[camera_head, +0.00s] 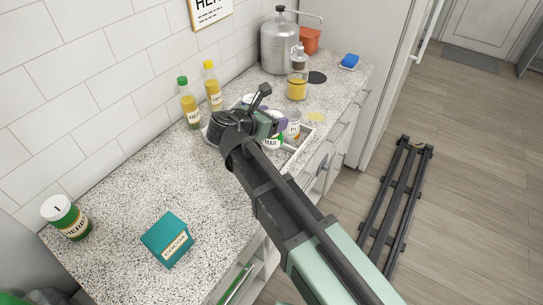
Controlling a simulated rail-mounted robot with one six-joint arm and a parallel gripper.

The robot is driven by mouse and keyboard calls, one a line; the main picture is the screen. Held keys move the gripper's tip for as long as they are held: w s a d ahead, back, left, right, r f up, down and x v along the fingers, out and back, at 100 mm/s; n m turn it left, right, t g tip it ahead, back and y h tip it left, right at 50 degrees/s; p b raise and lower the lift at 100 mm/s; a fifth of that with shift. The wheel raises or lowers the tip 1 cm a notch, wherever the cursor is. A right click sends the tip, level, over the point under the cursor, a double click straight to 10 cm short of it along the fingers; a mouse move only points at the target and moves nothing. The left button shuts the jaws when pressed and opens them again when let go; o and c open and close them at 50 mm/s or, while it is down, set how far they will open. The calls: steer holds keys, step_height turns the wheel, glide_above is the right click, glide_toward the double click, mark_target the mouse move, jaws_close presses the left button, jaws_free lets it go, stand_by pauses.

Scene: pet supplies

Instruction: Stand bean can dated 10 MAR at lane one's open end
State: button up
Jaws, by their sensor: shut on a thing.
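My gripper (274,127) is over the white tray (303,147) on the counter. It is shut on a can, but my wrist and arm cover much of the grip. A can with a green-and-white top (273,143) shows beside the jaws, with lettering that seems to read "MAR"; its day number is not readable. Another can with a pale top (293,117) stands close to the right of the jaws. A further pale top shows partly behind my wrist. Which of these is the held can, and the lane marks, I cannot tell.
Two oil bottles (190,105) (213,88) stand by the wall. A teal cocoa box (167,240) and herb jar (66,217) stand near; counter between is clear.

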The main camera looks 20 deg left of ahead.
step_height(320, 180, down, 8)
steer(key=b, duration=0.5)
steer(key=shift+r, duration=0.6)
steer(key=shift+f, duration=0.25)
steer(key=o, duration=1.1)
steer(key=shift+r, duration=0.1)
steer(key=shift+r+p, duration=0.25)
steer(key=shift+p, duration=0.05)
steer(key=shift+p+v, duration=2.15)
steer(key=shift+v, duration=3.8)
